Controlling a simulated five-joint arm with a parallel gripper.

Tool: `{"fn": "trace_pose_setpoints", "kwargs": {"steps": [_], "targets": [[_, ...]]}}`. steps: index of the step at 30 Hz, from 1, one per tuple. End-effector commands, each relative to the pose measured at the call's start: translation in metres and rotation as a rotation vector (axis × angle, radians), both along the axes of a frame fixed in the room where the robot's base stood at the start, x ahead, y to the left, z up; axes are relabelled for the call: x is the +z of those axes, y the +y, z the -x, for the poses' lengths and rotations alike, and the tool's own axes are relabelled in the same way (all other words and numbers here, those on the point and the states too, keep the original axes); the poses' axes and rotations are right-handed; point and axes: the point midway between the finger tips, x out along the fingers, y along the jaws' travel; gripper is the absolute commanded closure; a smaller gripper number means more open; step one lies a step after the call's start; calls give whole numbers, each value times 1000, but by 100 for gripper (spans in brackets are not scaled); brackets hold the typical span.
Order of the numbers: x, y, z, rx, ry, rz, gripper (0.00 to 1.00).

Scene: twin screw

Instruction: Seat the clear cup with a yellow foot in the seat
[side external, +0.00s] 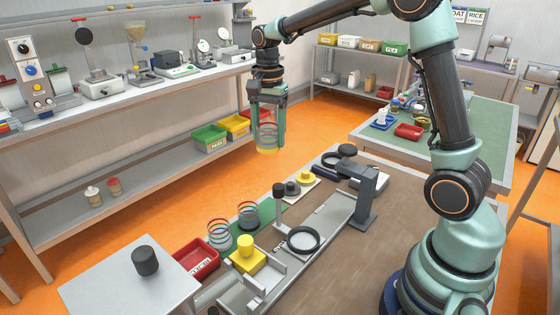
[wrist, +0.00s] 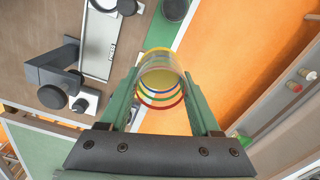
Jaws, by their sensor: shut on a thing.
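The clear cup (side external: 267,147) has coloured rings and a yellow foot. It hangs foot down between the two green fingers of my gripper (side external: 267,128), high and apart from the bench. In the wrist view the cup (wrist: 161,76) sits between the fingertips, and I look down through its rim to the yellow foot. My gripper is shut on it. A dark ring (side external: 315,239), possibly the seat, lies on the grey fixture below.
Two clear ringed cups (side external: 217,232) (side external: 248,213) stand on a green strip. A yellow block (side external: 246,261), a red bin (side external: 190,262) and a grey upright bracket (side external: 367,195) are nearby. The brown bench top (side external: 395,225) is clear on the right.

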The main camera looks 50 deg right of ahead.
Motion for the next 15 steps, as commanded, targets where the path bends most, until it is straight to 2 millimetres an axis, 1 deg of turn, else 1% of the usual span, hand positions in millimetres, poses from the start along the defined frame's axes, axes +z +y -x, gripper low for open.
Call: {"fn": "trace_pose_setpoints", "kwargs": {"steps": [5,13,15], "targets": [[20,0,-1,0,-4,1,90],[65,0,-1,0,-4,1,90],[66,4,7,2,-1,0,90]]}}
